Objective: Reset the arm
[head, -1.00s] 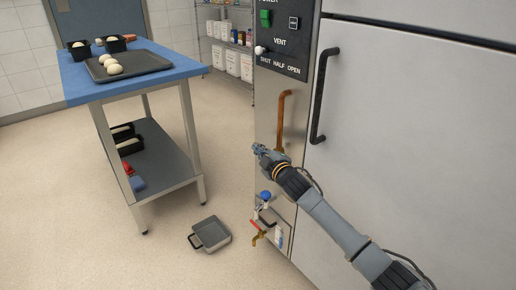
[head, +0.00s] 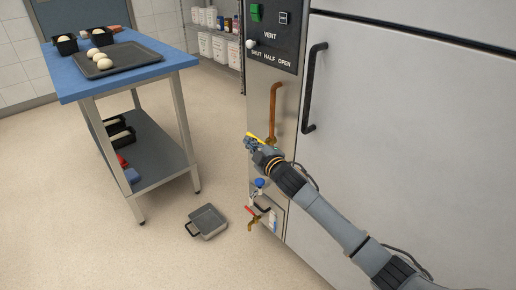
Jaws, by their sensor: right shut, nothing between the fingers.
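My right gripper (head: 251,144) is shut and empty. Its arm comes in from the lower right, across the front of the oven's pale door. The gripper is in front of the oven's side panel, just below and left of the foot of a copper pipe (head: 275,108). A yellow lever (head: 253,136) shows just above the gripper, pointing left from the pipe's foot. From this view I cannot tell whether the fingers touch it. My left gripper is not in view.
The oven door (head: 400,130) has a black handle (head: 312,90). A red-handled tap (head: 253,220) is low on the panel. A grey pan (head: 208,222) lies on the floor. A blue-topped table (head: 165,61) with trays stands left; open floor lies between.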

